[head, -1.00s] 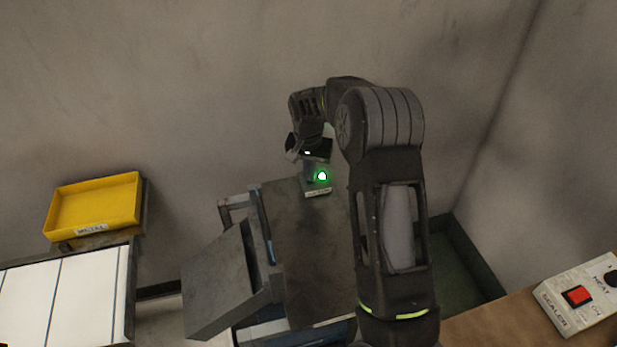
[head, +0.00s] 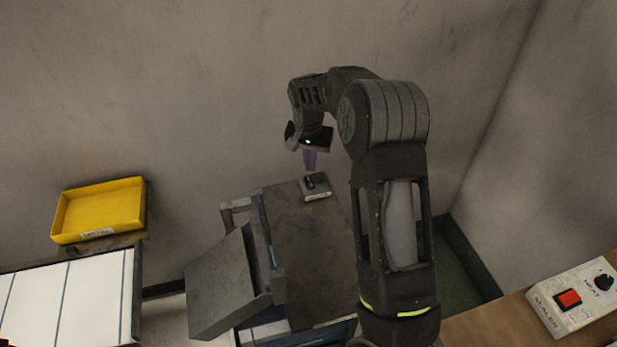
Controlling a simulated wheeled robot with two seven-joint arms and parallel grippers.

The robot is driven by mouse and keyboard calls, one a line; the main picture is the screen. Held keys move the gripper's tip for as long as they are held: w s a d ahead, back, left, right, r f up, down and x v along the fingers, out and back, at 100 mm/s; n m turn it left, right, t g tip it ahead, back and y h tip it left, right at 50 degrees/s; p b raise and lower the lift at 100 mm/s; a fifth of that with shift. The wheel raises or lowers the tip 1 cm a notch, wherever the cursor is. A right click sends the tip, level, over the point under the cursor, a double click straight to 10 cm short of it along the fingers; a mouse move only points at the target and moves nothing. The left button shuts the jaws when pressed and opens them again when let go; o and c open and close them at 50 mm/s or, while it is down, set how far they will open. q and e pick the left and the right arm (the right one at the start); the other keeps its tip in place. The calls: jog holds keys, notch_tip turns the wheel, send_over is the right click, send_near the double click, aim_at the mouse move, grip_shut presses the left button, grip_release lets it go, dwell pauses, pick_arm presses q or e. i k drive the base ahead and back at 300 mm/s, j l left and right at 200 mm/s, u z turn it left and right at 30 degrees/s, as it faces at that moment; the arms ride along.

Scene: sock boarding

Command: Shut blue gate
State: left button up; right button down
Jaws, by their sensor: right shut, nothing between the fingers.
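A dark grey machine top (head: 305,250) stands in the middle. Blue parts (head: 269,240) show along its left side and below its front edge. A grey panel (head: 226,285) hangs tilted outward at its left side. I cannot tell which part is the blue gate. A small switch box (head: 316,187) with a pale label sits at the far end of the top, its lamp unlit. My right gripper (head: 310,160) is shut and empty, pointing down just above this box. My left gripper is not in view.
A yellow tray (head: 98,211) stands at the left behind a white panelled surface (head: 90,295). A sealer box (head: 572,298) with a red switch and a knob lies on a wooden bench at lower right. A wall stands close behind.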

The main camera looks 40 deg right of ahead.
aim_at(266, 228)
jog(key=k+j, duration=1.2)
jog(key=j, duration=0.15)
